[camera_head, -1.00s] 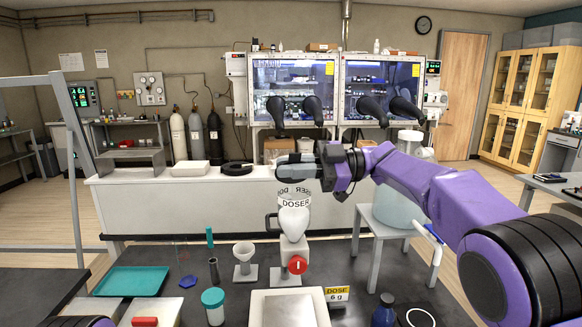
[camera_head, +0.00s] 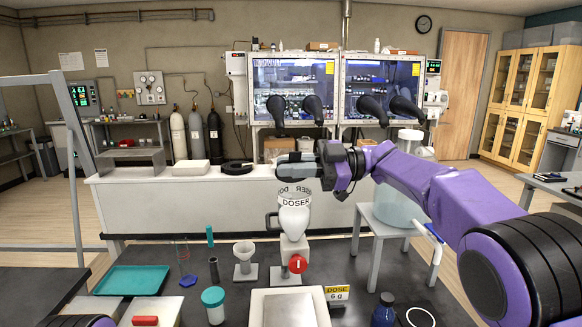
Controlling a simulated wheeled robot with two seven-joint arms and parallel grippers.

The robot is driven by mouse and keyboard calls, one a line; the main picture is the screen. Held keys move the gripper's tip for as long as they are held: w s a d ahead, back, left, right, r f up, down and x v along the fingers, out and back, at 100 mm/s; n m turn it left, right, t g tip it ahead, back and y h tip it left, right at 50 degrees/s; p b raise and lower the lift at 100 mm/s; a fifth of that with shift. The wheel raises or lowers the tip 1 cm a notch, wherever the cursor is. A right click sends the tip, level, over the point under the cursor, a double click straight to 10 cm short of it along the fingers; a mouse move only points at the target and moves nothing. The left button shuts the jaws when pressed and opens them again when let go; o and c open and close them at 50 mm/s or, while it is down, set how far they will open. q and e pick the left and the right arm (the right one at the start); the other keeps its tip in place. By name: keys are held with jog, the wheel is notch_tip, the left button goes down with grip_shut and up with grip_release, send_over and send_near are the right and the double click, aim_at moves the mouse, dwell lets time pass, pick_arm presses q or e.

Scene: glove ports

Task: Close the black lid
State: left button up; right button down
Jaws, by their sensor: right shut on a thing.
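The doser (camera_head: 294,215) stands on the dark table in the middle, with a clear hopper marked DOSER and a red knob (camera_head: 297,264) below. My right gripper (camera_head: 298,160) is at the top of the hopper, reaching in from the right. It is shut on a dark piece at the hopper's mouth, which looks like the black lid (camera_head: 284,158). The fingers hide most of it, so I cannot tell whether the lid lies flat on the rim. Only a bit of my left arm shows at the bottom left; my left gripper is out of view.
A funnel on a stand (camera_head: 245,256), a teal tray (camera_head: 132,280) and a teal-capped jar (camera_head: 214,304) are left of the doser. A pale square plate (camera_head: 289,305) is in front, with a DOSE 6 g sign (camera_head: 338,294) beside it. A blue bottle (camera_head: 384,312) stands at the front right.

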jog(key=shift+f, duration=0.3)
jog(key=shift+f+b, duration=0.2)
jog(key=shift+b, duration=0.15)
jog(key=n+b, duration=0.2)
jog(key=b, duration=0.1)
jog(key=s+n+b, duration=0.1)
jog(key=b, duration=0.3)
jog(key=f+n+b, duration=0.1)
jog(key=n+b, duration=0.1)
jog(key=b, duration=0.1)
jog(key=shift+s+f+n, duration=0.1)
jog(key=shift+s+n, duration=0.2)
jog(key=shift+s, duration=0.05)
jog(key=shift+d, duration=0.1)
jog(key=c, duration=1.3)
grip_release()
jog(key=shift+w, duration=0.1)
